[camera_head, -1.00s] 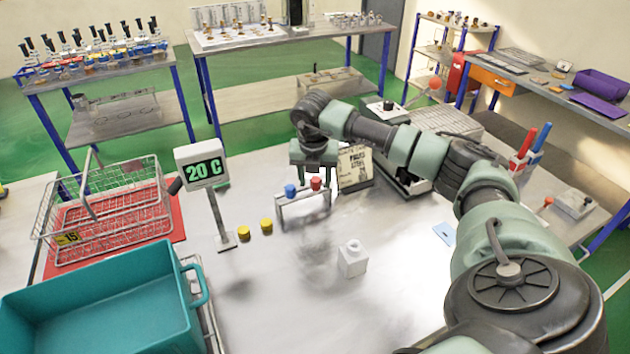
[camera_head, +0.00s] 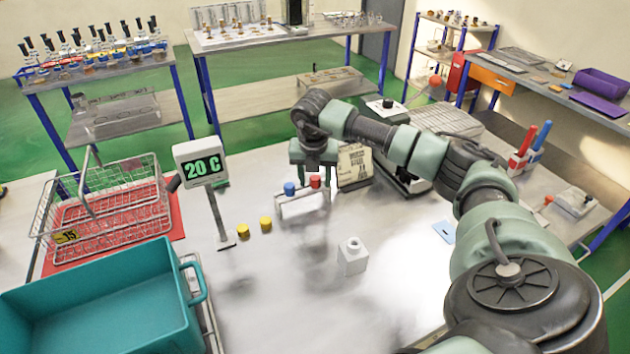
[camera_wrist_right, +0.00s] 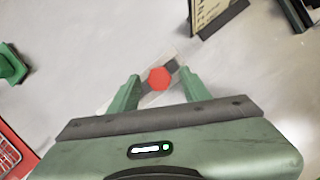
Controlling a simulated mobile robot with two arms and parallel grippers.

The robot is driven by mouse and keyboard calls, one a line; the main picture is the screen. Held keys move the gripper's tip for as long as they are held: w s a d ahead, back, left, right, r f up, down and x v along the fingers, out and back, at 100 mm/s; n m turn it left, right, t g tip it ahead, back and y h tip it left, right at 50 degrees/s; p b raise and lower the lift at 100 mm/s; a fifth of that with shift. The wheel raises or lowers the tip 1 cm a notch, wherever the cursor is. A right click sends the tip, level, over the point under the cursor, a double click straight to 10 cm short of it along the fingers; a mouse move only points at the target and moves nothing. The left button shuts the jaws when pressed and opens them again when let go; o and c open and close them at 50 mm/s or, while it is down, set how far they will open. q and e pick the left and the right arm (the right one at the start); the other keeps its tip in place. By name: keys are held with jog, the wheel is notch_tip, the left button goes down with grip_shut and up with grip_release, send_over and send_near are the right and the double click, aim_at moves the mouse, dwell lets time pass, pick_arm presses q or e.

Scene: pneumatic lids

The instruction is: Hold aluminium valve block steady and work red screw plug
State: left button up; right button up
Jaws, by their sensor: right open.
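The red screw plug (camera_head: 315,181) sits at the right end of a low metal stand, and it also shows in the right wrist view (camera_wrist_right: 159,79). My right gripper (camera_head: 314,172) is open directly above it. In the right wrist view its two green fingers (camera_wrist_right: 159,76) stand on either side of the plug, with gaps visible; I cannot tell whether they touch it. A pale grey block with a round holed boss (camera_head: 352,257), apparently the aluminium valve block, stands upright on the table in front of the stand, apart from any gripper. My left gripper does not show.
A blue plug (camera_head: 289,188) sits beside the red one on the metal stand (camera_head: 300,203). Two yellow caps (camera_head: 252,227) lie to the left near a 20 C display (camera_head: 203,163). A teal bin (camera_head: 110,300) and wire basket (camera_head: 110,200) fill the left. A printed sign (camera_head: 354,165) stands behind right. Table around the block is clear.

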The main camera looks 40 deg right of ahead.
aim_at(315, 176)
jog(key=shift+c, duration=0.4)
grip_shut()
jog(key=shift+r, duration=0.1)
jog(key=shift+r+p, duration=1.6)
jog(key=shift+r, duration=0.75)
jog(key=shift+f, duration=0.1)
